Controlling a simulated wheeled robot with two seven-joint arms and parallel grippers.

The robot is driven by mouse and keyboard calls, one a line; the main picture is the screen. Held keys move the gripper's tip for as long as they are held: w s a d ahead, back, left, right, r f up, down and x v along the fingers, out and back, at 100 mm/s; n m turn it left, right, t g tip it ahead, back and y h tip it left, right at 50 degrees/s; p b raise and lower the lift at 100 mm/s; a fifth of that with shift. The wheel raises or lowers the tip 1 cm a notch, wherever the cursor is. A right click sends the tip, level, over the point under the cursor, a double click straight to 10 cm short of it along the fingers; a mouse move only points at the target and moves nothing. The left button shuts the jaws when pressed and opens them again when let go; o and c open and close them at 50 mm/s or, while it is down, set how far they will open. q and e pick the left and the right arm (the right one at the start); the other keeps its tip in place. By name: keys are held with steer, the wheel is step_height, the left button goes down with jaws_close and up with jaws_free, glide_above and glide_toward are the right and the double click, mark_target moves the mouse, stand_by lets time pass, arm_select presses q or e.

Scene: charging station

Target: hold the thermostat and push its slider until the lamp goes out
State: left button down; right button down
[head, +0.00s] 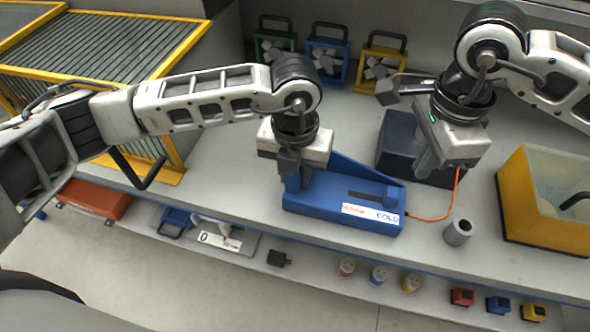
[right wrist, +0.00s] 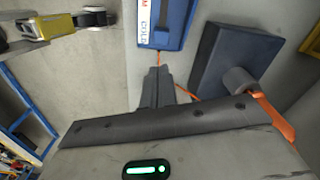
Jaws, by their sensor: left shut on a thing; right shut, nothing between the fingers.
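The blue thermostat (head: 340,212) stands on the grey bench, with a dark slot (head: 375,197) on top and a label ending in COLD on its front. My left gripper (head: 290,168) is shut on the thermostat's raised left part; its fingers partly hide the grip. My right gripper (head: 424,168) is shut and empty, to the right of the thermostat and in front of a dark blue box (head: 395,138). Its closed fingers also show in the right wrist view (right wrist: 158,82), below the thermostat's COLD end (right wrist: 166,25).
An orange cable (head: 440,218) runs from the thermostat's right end up behind my right gripper. A grey cylinder (head: 458,233) stands near the front edge. A yellow bin (head: 515,215) is at right. Green, blue and yellow frames (head: 327,58) stand at the back.

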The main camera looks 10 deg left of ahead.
mark_target(401, 195)
steer(key=shift+d+f+n, duration=0.15)
steer(key=shift+f+n, duration=1.25)
steer(key=shift+f, duration=0.2)
steer(key=shift+d+f+n, duration=0.15)
steer(key=shift+f+n, duration=1.25)
steer(key=shift+f, duration=0.25)
steer(key=shift+d+f+n, duration=0.15)
steer(key=shift+f+n, duration=1.25)
steer(key=shift+f, duration=0.2)
steer(key=shift+a, duration=0.9)
stand_by(2.2)
